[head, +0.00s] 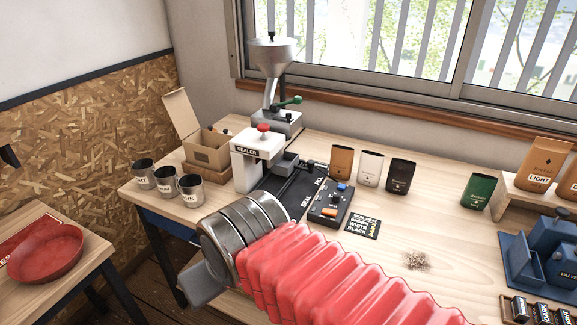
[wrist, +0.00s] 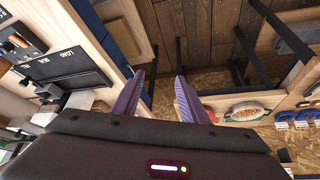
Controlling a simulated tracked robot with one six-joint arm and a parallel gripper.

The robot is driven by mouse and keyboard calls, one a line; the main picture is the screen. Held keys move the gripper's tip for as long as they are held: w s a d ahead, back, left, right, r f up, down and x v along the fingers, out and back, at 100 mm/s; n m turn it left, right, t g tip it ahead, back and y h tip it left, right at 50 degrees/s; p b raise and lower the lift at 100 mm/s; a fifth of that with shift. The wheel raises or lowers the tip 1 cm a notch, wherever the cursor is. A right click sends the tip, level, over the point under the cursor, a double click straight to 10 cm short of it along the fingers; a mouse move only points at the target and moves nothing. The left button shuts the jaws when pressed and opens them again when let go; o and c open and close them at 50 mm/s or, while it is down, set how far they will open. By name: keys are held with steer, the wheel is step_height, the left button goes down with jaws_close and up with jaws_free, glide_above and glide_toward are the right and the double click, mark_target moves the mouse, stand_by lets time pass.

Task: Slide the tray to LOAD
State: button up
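The black slide track (head: 282,192) lies on the workbench beside the white sealer (head: 258,155). SEAL and part of another label show along its right edge in the head view. In the wrist view the black track (wrist: 68,72) shows LOAD and SEAL labels at the left. A grey block (head: 286,163) sits at the sealer end of the track; I cannot tell whether it is the tray. The LOAD label is hidden by my arm in the head view. My gripper (wrist: 161,78) is open and empty, with its fingers apart over the floor beside the bench, away from the track.
A control box (head: 330,204) with coloured buttons stands right of the track. Several metal cups (head: 166,180) and an open carton (head: 207,150) stand left of the sealer. Coffee bags (head: 341,161) line the back. A side table (head: 75,275) holds a red bowl (head: 46,250).

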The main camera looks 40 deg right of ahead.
stand_by(0.3)
steer(key=w+d+m+y, duration=0.3)
steer(key=w+d+m, duration=0.4)
steer(key=w+m, duration=0.55)
steer(key=w+d+f+m+t+y, duration=0.1)
steer(key=w+d+m, duration=0.3)
steer(key=d, duration=0.3)
steer(key=w+d+m+t, duration=0.1)
steer(key=w+d+m, duration=0.35)
steer(key=d, duration=0.25)
steer(key=s+d+f+m+t+h, duration=0.1)
steer(key=d+m, duration=0.4)
steer(key=d, duration=0.6)
steer(key=s+d+f+m+t+h, duration=0.2)
steer(key=d+f+m+t, duration=0.1)
steer(key=d, duration=0.8)
steer(key=s+d+f+m+t+h, duration=0.1)
steer(key=d+f+m+t, duration=0.1)
steer(key=d+m, duration=0.6)
steer(key=shift+s+d+f+h, duration=0.15)
steer(key=shift+d+f, duration=0.15)
steer(key=shift+d, duration=0.35)
steer(key=shift+s+d+f+h, duration=0.1)
steer(key=shift+d+f, duration=0.15)
steer(key=shift+d, duration=0.4)
steer(key=shift+s+d+f+h, duration=0.15)
steer(key=shift+d+f, duration=0.15)
steer(key=shift+d, duration=0.35)
steer(key=shift+w, duration=0.2)
